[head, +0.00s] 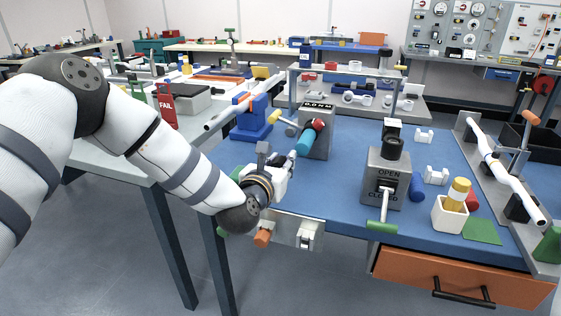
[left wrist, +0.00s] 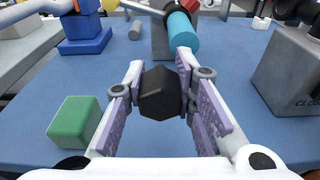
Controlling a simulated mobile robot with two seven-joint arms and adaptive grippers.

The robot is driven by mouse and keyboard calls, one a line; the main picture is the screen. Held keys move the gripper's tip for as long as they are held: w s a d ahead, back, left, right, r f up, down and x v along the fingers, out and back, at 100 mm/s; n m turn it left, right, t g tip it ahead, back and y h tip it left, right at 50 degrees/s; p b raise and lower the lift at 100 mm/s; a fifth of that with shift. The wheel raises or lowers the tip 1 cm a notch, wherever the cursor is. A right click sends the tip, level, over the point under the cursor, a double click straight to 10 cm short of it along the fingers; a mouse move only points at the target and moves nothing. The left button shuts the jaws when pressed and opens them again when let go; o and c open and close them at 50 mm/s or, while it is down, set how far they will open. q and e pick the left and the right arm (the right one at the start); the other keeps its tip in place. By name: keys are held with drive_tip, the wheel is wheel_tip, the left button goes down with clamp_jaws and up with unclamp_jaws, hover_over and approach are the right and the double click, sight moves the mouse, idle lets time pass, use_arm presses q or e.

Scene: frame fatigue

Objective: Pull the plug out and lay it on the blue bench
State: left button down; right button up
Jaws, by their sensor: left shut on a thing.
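A black plug (left wrist: 160,93) with a many-sided face sits between the fingers of my left gripper (left wrist: 165,92) in the left wrist view. The gripper is shut on it, and the finger pads touch its sides. In the head view my left gripper (head: 291,163) is over the near left part of the blue bench (head: 340,190); the plug cannot be made out there. Blue bench top shows around the plug in the wrist view, but whether its hidden far side touches anything I cannot tell. My right gripper is not in view.
A grey block with a display (head: 317,118) and a teal cylinder (head: 306,142) stands just beyond my left gripper. A green block (left wrist: 75,122) lies to its left. A grey OPEN/CLOSED box (head: 386,182) stands to the right. Bare bench lies between them.

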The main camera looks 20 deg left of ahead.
use_arm(q)
wheel_tip(320, 180, down, 7)
drive_tip(key=shift+r+b, duration=0.15)
drive_tip(key=shift+b, duration=0.9)
drive_tip(key=shift+f+b, duration=0.3)
drive_tip(key=shift+f, duration=0.25)
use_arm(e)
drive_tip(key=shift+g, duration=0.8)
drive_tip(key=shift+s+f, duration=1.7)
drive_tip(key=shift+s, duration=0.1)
use_arm(q)
drive_tip(key=shift+f, duration=0.45)
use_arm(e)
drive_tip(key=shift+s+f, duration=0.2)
use_arm(q)
drive_tip(key=c, duration=1.2)
unclamp_jaws()
drive_tip(key=shift+c, duration=0.2)
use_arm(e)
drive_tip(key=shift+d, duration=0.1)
use_arm(q)
drive_tip(key=s+r, duration=0.2)
drive_tip(key=s, duration=1)
drive_tip(key=shift+a, duration=0.2)
